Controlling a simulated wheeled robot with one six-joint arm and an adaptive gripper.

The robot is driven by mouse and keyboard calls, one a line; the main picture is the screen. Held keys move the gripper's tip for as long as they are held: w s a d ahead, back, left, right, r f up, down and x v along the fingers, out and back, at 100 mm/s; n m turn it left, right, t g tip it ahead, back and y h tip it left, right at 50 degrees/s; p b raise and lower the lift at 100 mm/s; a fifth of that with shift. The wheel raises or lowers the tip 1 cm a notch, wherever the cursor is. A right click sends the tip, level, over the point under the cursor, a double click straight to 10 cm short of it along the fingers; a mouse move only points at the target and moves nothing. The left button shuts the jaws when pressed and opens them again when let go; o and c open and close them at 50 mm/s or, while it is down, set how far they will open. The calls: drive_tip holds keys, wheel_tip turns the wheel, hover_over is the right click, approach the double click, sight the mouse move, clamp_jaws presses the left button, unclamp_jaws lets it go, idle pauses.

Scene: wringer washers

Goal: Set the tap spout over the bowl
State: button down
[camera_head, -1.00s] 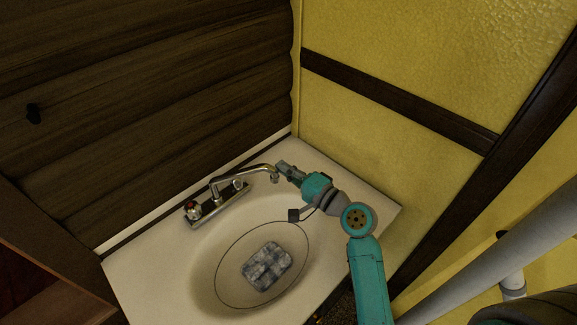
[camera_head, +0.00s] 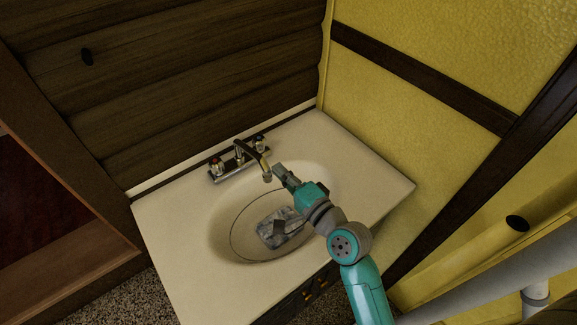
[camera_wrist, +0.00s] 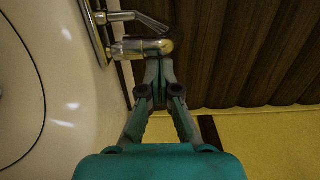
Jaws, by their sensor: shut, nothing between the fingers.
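The chrome tap spout (camera_head: 255,159) rises from a base plate (camera_head: 228,171) at the back of the sink and points forward, its tip (camera_head: 267,176) over the back part of the oval bowl (camera_head: 222,240). My gripper (camera_head: 277,168) is shut with nothing in it, just to the right of the spout's tip. In the wrist view the closed fingers (camera_wrist: 159,66) are right at the spout's end (camera_wrist: 166,46); whether they touch cannot be told. My arm hides the bowl's right side.
A grey patterned block (camera_head: 272,228) lies in the bowl. Two tap handles (camera_head: 216,166) (camera_head: 259,141) flank the spout. A dark plank wall (camera_head: 200,70) stands behind, and a yellow wall (camera_head: 420,110) on the right. The counter's left part is clear.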

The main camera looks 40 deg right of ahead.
drive_tip(key=shift+a, duration=0.45)
drive_tip(key=shift+s, duration=0.1)
drive_tip(key=s, duration=1.2)
